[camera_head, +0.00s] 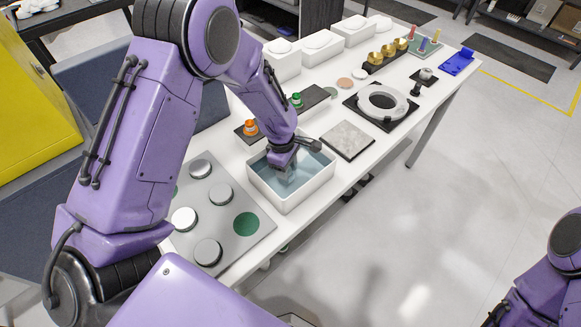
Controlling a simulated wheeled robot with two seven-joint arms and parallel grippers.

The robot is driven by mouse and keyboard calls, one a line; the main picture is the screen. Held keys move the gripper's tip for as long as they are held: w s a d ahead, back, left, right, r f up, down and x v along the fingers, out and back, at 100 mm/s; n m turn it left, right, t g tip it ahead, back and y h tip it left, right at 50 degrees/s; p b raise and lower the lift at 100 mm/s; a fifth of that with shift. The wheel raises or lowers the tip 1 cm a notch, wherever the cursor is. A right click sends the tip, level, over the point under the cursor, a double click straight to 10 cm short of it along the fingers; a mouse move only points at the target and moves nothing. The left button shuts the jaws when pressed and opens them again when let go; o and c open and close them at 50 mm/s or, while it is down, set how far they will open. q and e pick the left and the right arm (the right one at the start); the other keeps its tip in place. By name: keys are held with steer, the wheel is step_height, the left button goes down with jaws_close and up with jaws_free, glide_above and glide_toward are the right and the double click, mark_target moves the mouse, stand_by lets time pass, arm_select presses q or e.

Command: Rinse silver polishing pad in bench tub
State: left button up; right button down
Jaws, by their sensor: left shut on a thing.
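The bench tub (327,178) is a white rectangular basin with blue-grey water, standing on the white bench. My left gripper (284,167) points down into the tub, inside its walls. It is shut on a pale grey thing (287,178), which looks like the silver polishing pad, low in the tub at the water. The gripper and the water partly hide it, so its outline is unclear. My right arm shows at the lower right edge, away from the bench; its gripper is out of the picture.
A grey plate (232,195) with several silver discs and a green disc (246,224) lies left of the tub. A grey square tile (347,140) and a ring fixture (383,103) are to the right. Orange-topped (250,127) and green-topped (296,100) items stand behind.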

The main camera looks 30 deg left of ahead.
arm_select(q)
steer(key=shift+w, duration=0.1)
steer(key=shift+w+d, duration=0.25)
steer(key=shift+w, duration=0.45)
step_height(320, 180, up, 10)
stand_by(1.0)
stand_by(0.9)
step_height(320, 180, up, 4)
stand_by(0.4)
stand_by(0.3)
